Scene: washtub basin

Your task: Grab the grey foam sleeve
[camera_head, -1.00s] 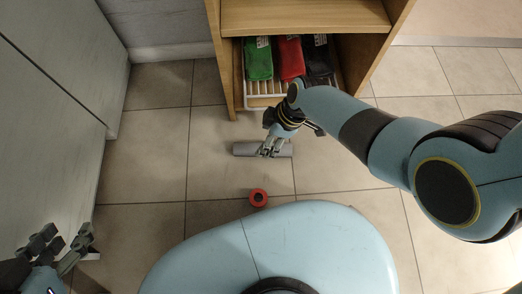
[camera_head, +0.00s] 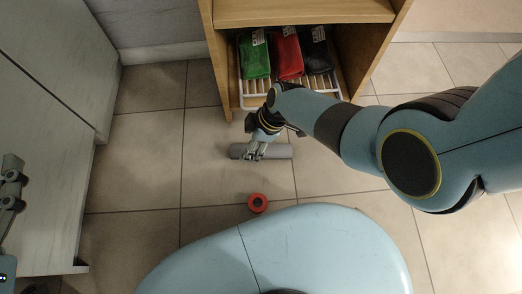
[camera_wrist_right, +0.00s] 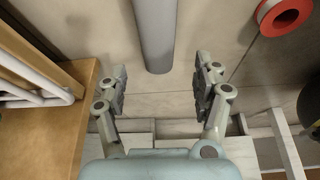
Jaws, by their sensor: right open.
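The grey foam sleeve (camera_head: 279,151) lies on the floor tiles in front of the wooden cabinet, its long side running left to right in the head view. My right gripper (camera_head: 253,156) is over its left part and covers some of it. In the right wrist view the sleeve (camera_wrist_right: 155,30) runs down from the top edge, and its near end lies between the open, spread fingers of my right gripper (camera_wrist_right: 160,85). No finger visibly touches it. My left gripper (camera_head: 12,185) is cut off at the left edge of the head view, so its opening is unclear.
A red ring (camera_head: 257,195) lies on the floor nearer my base. The open wooden cabinet (camera_head: 300,12) stands behind the sleeve, with a white rack (camera_head: 250,102) holding green, red and black packs. White panels stand at left. Floor left of the sleeve is clear.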

